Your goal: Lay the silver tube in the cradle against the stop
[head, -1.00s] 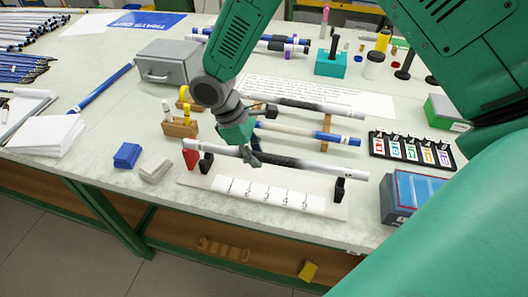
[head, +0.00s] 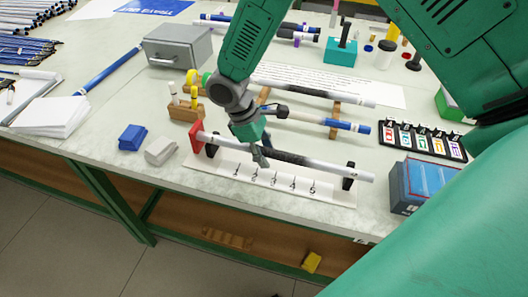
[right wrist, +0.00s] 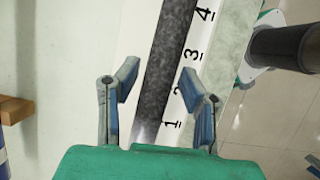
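The silver tube (head: 335,170), with a dark mottled middle, lies along the cradle (head: 325,194) in the head view. It rests in the black supports, its left end at the red stop (head: 195,134). It appears to touch the stop, but I cannot tell for certain. My right gripper (head: 262,158) is over the left half of the tube. In the right wrist view, its fingers (right wrist: 161,95) are apart, one on each side of the dark section (right wrist: 170,60), with gaps on both sides. The cradle's numbers show beside the tube. My left gripper is out of view.
Behind the cradle, a white tube with a blue end (head: 345,125) and another dark-and-silver tube (head: 350,97) lie on wooden rests. A blue block (head: 132,137) and a grey block (head: 160,151) sit left. A blue box (head: 425,182) stands right, near the table edge.

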